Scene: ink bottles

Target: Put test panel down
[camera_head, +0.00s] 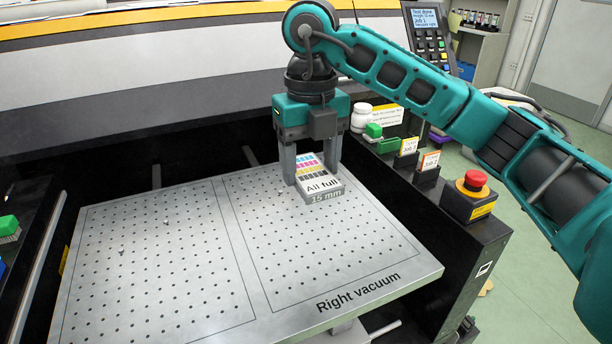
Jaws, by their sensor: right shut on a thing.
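The test panel (322,184) is a small grey block labelled "All full" and "15 mm", with colour bars on its top. It is in the head view at the back right of the perforated metal table (330,270), over the area marked "Right vacuum". My right gripper (315,168) points down and is shut on the panel, with a finger on each side. I cannot tell whether the panel's underside touches the table. My left gripper is not in view.
A red emergency stop button (473,182) stands on the dark right rail. Job cards (429,162), a white bottle (361,118) and a green block (373,131) stand behind it. A control panel (427,35) is at the back. The table's left half is mostly clear.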

